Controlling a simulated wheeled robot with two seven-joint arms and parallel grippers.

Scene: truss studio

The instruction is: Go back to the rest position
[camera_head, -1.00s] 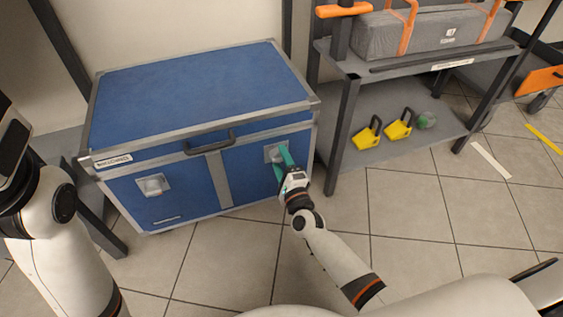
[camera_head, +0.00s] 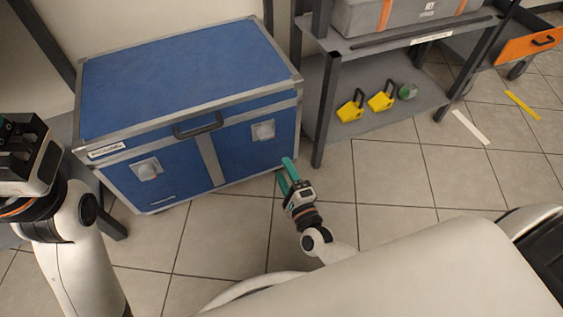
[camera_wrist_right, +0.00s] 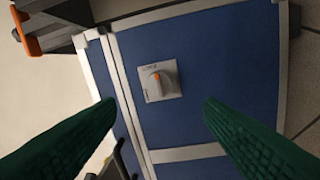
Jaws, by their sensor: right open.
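My right gripper (camera_head: 287,176) is open and empty, with green fingers, in front of the lower right part of the blue case (camera_head: 190,75) in the head view. In the right wrist view its two green fingers (camera_wrist_right: 160,125) stand wide apart, with the blue case face (camera_wrist_right: 225,60) and a grey latch plate with an orange-marked knob (camera_wrist_right: 158,83) beyond them. Nothing is between the fingers. My left gripper (camera_head: 20,150) is at the left edge of the head view; its fingers cannot be made out clearly.
A dark metal shelf (camera_head: 385,125) stands right of the case, with yellow padlock-like items (camera_head: 380,101) and a green round item (camera_head: 407,91) on its lower board. A grey bag (camera_head: 395,12) lies on top. Tiled floor (camera_head: 400,185) in front is clear.

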